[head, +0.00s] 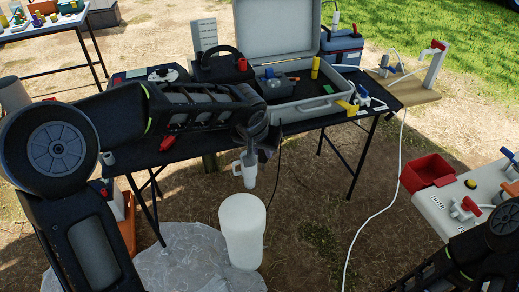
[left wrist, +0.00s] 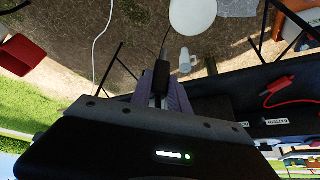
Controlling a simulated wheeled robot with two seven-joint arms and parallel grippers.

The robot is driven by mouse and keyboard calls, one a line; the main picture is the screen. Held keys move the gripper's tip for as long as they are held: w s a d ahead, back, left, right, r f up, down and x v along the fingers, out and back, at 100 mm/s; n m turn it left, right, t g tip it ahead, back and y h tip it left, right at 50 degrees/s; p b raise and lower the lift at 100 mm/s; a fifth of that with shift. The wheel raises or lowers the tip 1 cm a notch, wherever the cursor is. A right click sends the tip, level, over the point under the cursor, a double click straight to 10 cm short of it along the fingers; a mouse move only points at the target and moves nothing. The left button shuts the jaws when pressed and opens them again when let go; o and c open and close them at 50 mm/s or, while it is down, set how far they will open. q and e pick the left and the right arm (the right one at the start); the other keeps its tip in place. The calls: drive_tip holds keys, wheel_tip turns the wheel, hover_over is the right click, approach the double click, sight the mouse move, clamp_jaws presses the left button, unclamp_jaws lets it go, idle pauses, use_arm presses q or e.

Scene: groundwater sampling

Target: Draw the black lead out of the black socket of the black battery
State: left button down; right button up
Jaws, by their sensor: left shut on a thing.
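My left gripper (head: 262,140) is shut on the black lead's plug, held out past the near edge of the dark table. In the left wrist view, the black lead (left wrist: 161,73) sits between the fingertips of that gripper (left wrist: 160,92), and its thin cable runs away upward. A black box with a carry handle (head: 210,68) and a red piece on its right looks like the black battery, partly behind my arm. Its black socket is not visible. A red lead (head: 168,143) lies at the table's near edge; it also shows in the left wrist view (left wrist: 280,94). My right gripper is not visible.
An open grey case (head: 318,106) stands on the dark table. A white handled vessel (head: 248,171) shows below the gripper, above a tall white cylinder (head: 242,230). A bench with a red bin (head: 428,172) stands at right. Open ground lies between them.

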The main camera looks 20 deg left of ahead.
use_arm(q)
wheel_tip(320, 180, down, 6)
drive_tip(key=w+a+m+g+p, duration=0.1)
drive_tip(key=m+g+p, duration=0.1)
drive_tip(key=g, duration=0.3)
drive_tip(key=w+a+f+m+g+y+p, duration=0.1)
drive_tip(key=w+a+f+m+g+y, duration=0.15)
drive_tip(key=a+m, duration=0.65)
drive_tip(key=w+a+r+m+t+y, duration=0.1)
drive_tip(key=a+r+m+t+y, duration=0.2)
drive_tip(key=a, duration=0.6)
drive_tip(key=w+a+r+m+t+y+p, duration=0.1)
drive_tip(key=a+r+m+t+y, duration=0.3)
drive_tip(key=a+r+m, duration=0.4)
drive_tip(key=shift+w+a+r+m+t, duration=0.2)
drive_tip(key=shift+w+a+m+t, duration=0.25)
drive_tip(key=shift+w+a+m, duration=0.45)
drive_tip(key=shift+s+d+y, duration=0.1)
drive_tip(key=shift+d+y, duration=0.15)
drive_tip(key=shift+y, duration=0.1)
